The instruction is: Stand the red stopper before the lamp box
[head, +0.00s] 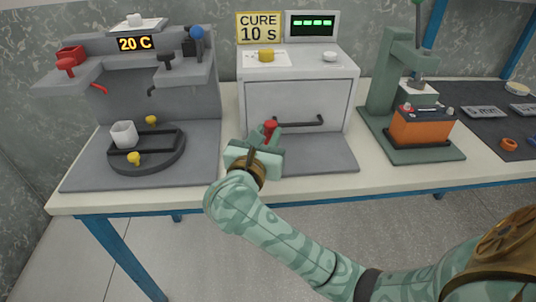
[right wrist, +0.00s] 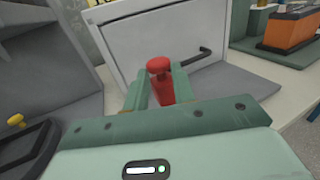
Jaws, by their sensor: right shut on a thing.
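The red stopper (head: 270,126) is held upright between the fingers of my right gripper (head: 266,137), in front of the left part of the lamp box. It also shows in the right wrist view (right wrist: 160,78), between the two green fingers of the gripper (right wrist: 158,88). Its lower end is hidden by the gripper, so I cannot tell whether it touches the grey mat. The lamp box (head: 285,100) is a pale box with a closed front door and a dark handle (head: 312,121). My left gripper is not in view.
A grey mat (head: 335,158) lies before the lamp box, clear on its right side. A grey machine (head: 95,100) with a round dark plate stands left. A green press (head: 385,90) with an orange block (head: 420,127) stands right. The bench's front edge is near.

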